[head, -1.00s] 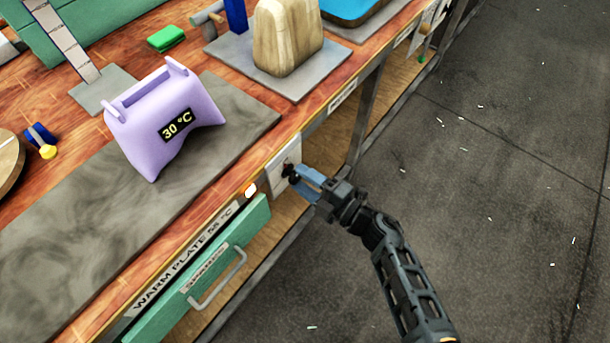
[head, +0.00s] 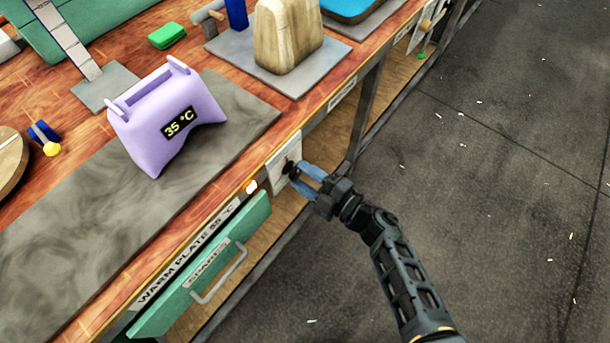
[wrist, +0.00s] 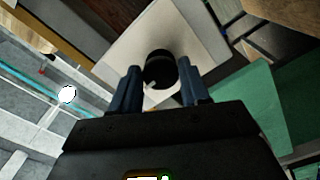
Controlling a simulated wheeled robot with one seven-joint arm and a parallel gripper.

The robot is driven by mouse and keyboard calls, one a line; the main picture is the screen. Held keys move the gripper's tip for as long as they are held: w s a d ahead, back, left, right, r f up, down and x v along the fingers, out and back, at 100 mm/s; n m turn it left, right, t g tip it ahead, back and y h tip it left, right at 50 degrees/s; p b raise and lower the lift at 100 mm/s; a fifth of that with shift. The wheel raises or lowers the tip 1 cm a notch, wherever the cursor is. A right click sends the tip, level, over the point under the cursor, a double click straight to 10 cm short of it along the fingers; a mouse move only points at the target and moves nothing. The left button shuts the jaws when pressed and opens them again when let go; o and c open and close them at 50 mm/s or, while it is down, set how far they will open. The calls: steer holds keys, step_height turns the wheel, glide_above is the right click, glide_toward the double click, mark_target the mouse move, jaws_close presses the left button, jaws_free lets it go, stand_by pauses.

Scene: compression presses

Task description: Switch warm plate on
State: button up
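The warm plate (head: 85,245) is a long grey slab set in the bench top, above a "WARM PLATE" label (head: 188,255). A black knob (head: 289,168) sits on a white panel (head: 283,156) on the bench front, and an orange-white lamp (head: 251,187) glows beside it. A lilac block (head: 150,140) on the slab has a display (head: 180,122) reading 35 °C. My gripper (head: 308,176) is open just in front of the knob. In the wrist view the knob (wrist: 160,69), with a pale pointer mark, shows between and beyond the apart fingers (wrist: 158,85).
A green drawer (head: 205,268) with a metal handle (head: 220,277) stands out below the label, left of my gripper. A beige block (head: 288,38) on a grey plate, a green block (head: 167,36) and a blue-yellow piece (head: 45,138) are on the bench.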

steer(key=o, duration=0.4)
steer(key=v, duration=0.7)
steer(key=shift+s+d, duration=0.25)
steer(key=shift+d, duration=0.1)
steer(key=shift+s, duration=0.1)
steer(key=s+d+r+m+t+h, duration=0.2)
steer(key=s+d+r+m+h, duration=0.15)
steer(key=s, duration=0.35)
steer(key=s+d+r+m+t+h, duration=0.2)
steer(key=s+d+r+m+h, duration=0.15)
steer(key=s+m, duration=0.2)
steer(key=s+d+r+m+t+h, duration=0.2)
steer(key=s+d+r+m+t, duration=0.15)
steer(key=s, duration=0.45)
steer(key=s+d+r+m+g+h, duration=0.2)
steer(key=s+r+m, duration=0.3)
steer(key=r, duration=0.2)
steer(key=s+d+r+m+g+h, duration=0.1)
steer(key=s+d+r+m+h, duration=0.2)
steer(key=s+r, duration=0.3)
steer(key=shift+s+r+m+g, duration=0.2)
steer(key=shift+r+m+g, duration=0.15)
steer(key=shift+r+m, duration=0.5)
